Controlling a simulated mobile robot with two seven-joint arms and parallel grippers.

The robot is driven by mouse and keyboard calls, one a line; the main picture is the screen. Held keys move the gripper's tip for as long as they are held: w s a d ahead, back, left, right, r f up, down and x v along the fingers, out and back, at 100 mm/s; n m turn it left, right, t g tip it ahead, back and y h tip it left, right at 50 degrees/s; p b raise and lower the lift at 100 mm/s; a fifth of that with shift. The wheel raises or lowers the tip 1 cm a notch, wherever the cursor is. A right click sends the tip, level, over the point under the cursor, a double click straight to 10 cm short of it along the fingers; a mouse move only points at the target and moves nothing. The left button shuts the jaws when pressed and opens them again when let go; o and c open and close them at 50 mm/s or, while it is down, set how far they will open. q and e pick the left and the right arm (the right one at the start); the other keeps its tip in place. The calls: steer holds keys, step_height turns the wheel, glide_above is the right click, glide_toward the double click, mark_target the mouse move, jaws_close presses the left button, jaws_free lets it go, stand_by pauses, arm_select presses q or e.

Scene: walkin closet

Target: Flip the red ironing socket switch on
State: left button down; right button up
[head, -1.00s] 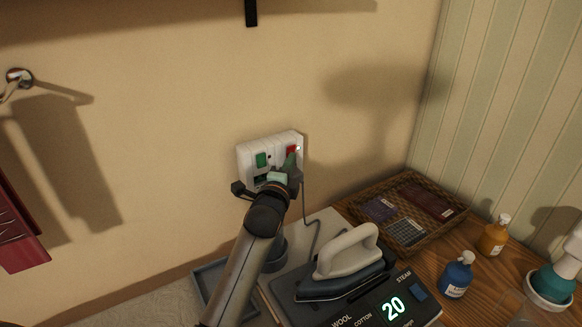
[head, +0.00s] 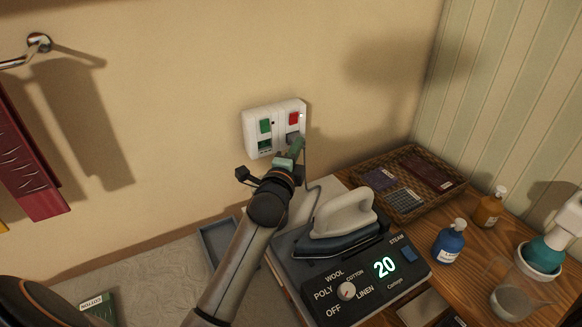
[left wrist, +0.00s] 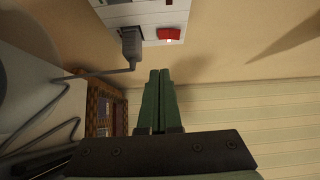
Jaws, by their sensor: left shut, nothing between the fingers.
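The white double socket plate (head: 250,140) is on the wall, with a green switch (head: 265,126) on its left half and a red switch (head: 294,118) on its right half. A small bright spot shows beside the red switch. My left gripper (head: 299,146) is shut and empty, just below the red switch, in front of the plate's lower right edge. In the left wrist view its green fingers (left wrist: 159,76) are together, apart from the red switch (left wrist: 169,33). A grey plug (left wrist: 131,42) sits in the socket beside that switch. My right gripper is not in view.
A white iron (head: 345,212) rests on a control base (head: 345,268) showing 20. A wicker basket (head: 434,205), a blue bottle (head: 449,244) and an amber bottle (head: 489,209) stand on the wooden top. A red cloth (head: 35,170) hangs left. The wall around the socket is clear.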

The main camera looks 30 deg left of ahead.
arm_select(q)
steer(key=v, duration=0.6)
steer(key=shift+s+f, duration=0.2)
steer(key=shift+f, duration=0.1)
steer(key=shift+s+f, duration=0.1)
